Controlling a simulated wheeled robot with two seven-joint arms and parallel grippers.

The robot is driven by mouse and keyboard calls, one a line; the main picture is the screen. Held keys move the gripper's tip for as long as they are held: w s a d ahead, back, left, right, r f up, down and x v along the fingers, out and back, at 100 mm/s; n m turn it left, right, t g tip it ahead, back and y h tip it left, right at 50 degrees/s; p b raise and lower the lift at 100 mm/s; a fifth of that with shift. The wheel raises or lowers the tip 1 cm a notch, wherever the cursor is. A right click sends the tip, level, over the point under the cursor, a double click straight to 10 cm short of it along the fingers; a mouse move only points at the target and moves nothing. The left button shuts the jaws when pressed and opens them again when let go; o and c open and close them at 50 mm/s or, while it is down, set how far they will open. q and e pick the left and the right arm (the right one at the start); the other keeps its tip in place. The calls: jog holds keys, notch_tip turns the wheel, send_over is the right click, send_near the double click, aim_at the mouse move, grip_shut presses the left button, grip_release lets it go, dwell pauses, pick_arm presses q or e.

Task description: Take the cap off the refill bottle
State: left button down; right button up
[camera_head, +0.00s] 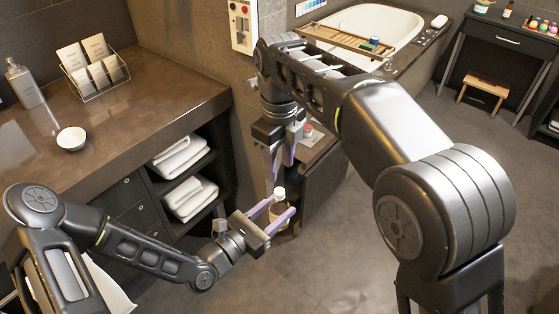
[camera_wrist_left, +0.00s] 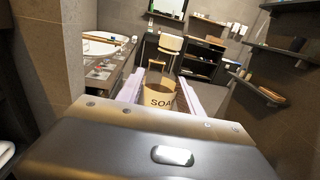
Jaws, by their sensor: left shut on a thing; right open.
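The refill bottle (camera_head: 279,210) is amber-brown with a white cap (camera_head: 279,192) on top. In the left wrist view the bottle (camera_wrist_left: 160,101) shows a tan label with dark letters starting "SOA". My left gripper (camera_head: 283,211) is shut on the bottle's body and holds it upright in the air in front of the vanity. My right gripper (camera_head: 279,168) is open and points down, with its fingertips just above the white cap. In the head view I see no contact between its fingers and the cap.
The vanity counter (camera_head: 150,110) at the left bears a soap dispenser (camera_head: 24,84), a white bowl (camera_head: 71,138) and a card rack (camera_head: 93,69). Folded towels (camera_head: 190,190) lie on shelves below. A bathtub (camera_head: 375,28) stands behind. The floor at the lower middle is clear.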

aim_at(279, 191)
notch_tip(279, 191, down, 8)
jog(key=shift+r, duration=0.1)
dwell(0.4)
jog(key=shift+c, duration=0.5)
grip_shut()
